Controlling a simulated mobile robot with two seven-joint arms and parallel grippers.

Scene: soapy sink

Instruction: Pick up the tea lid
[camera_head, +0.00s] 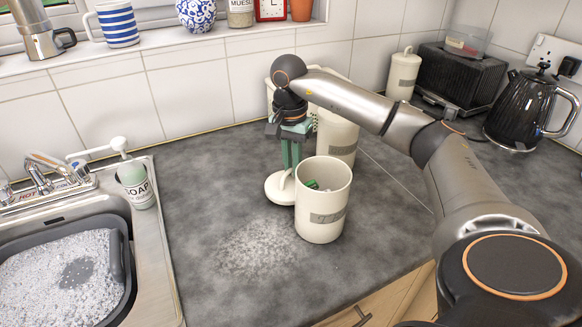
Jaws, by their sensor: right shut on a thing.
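The tea lid (275,190) is a round cream disc, left of an open cream canister (318,228) with a grey label too blurred to read. Something green shows inside the canister's mouth. My right gripper (290,168) points straight down with its green fingers shut on the lid, near its middle. The lid's right part is hidden behind the canister. I cannot tell whether the lid touches the counter. My left gripper is not in view.
Another cream canister (337,138) stands behind the open one, partly hidden by my arm. A lidded canister (403,74), black toaster (460,77) and kettle (520,110) stand back right. The soap bottle (135,183) and sink are left. The counter (205,200) between is mostly clear, with pale speckles in front.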

